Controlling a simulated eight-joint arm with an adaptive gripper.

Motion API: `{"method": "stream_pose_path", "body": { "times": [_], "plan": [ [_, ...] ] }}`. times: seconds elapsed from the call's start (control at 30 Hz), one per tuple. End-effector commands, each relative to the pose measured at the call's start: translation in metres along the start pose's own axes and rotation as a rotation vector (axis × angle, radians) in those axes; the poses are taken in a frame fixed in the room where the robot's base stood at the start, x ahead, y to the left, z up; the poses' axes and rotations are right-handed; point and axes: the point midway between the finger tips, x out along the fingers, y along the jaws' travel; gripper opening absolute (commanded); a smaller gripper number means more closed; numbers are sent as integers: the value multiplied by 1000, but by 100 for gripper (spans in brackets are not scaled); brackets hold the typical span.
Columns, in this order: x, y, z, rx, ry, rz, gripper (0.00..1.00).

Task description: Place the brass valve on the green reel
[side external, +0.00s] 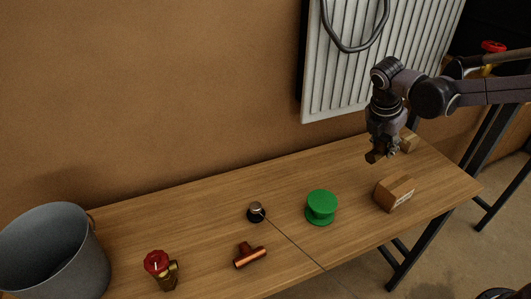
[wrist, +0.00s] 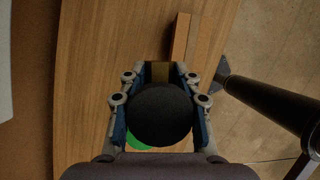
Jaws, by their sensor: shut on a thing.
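A brass valve with a red handwheel (side external: 160,272) stands on the bench at the front left, far from my gripper. The green reel (side external: 321,207) stands upright on the bench, its top bare. In the wrist view only a green sliver of it (wrist: 136,143) shows. My gripper (side external: 378,154) is above the bench, right of and behind the reel. It is shut on a small dark brown piece (side external: 374,157). In the wrist view this piece looks brownish brass (wrist: 158,72) between the fingertips; a black disc hides part of the view. I cannot tell what the piece is.
A cardboard box (side external: 394,194) stands right of the reel, and a smaller box (side external: 408,142) is behind my gripper. A copper tee (side external: 249,255) and a dark round knob (side external: 257,211) lie left of the reel. A grey bucket (side external: 52,252) stands at the far left.

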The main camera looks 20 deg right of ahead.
Motion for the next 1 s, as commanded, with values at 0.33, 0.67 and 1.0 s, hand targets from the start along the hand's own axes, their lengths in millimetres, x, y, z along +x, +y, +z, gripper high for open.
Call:
{"method": "stream_pose_path", "body": {
  "times": [0.33,0.67,1.0],
  "plan": [
    [-30,-15,-34,-128,-1,51,0],
    [-18,14,-95,-133,-1,54,0],
    [-6,38,-146,-129,-2,52,0]
  ]
}}
